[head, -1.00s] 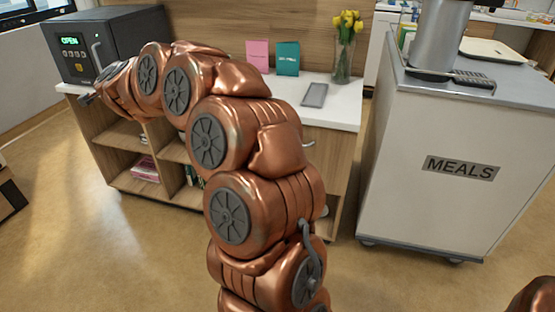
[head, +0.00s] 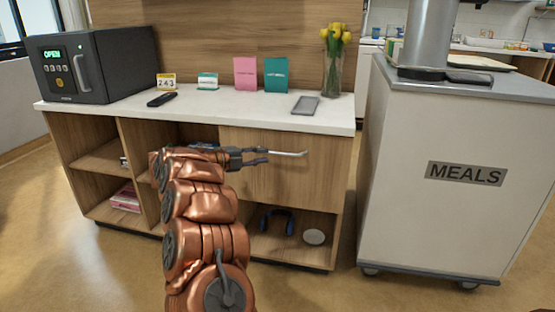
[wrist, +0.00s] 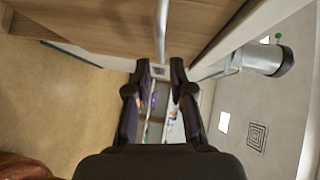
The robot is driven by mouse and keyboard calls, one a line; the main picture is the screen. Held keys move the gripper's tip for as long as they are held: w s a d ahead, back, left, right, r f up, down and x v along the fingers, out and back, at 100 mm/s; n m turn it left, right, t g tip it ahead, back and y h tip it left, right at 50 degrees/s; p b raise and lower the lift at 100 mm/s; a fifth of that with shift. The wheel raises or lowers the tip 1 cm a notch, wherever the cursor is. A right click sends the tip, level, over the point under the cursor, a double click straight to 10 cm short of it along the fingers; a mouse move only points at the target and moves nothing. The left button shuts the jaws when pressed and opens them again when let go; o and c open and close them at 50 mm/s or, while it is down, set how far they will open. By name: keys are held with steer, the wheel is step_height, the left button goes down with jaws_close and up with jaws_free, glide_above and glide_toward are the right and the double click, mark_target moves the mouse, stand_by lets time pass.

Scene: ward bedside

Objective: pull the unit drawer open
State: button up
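The unit drawer (head: 285,182) is a wooden front under the white top of the bedside unit, and it looks closed. Its silver bar handle (head: 288,154) runs along the upper part of the front. My gripper (head: 267,156) is open and empty at the left part of the handle. In the wrist view the handle (wrist: 161,28) runs down from the top edge, in line with the gap between the spread fingertips of my gripper (wrist: 161,66). I cannot tell whether a fingertip touches it. The handle's left end is hidden by my gripper in the head view.
A dark safe (head: 95,65), remote (head: 162,99), cards, grey phone (head: 305,105) and vase of yellow tulips (head: 334,70) stand on the unit top. Blue headphones (head: 277,222) lie on the open shelf below. A meals cart (head: 455,210) stands close at the right.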

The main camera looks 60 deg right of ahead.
mark_target(277, 153)
steer(key=shift+b+x, duration=1.05)
steer(key=shift+x, duration=2.3)
jaws_close()
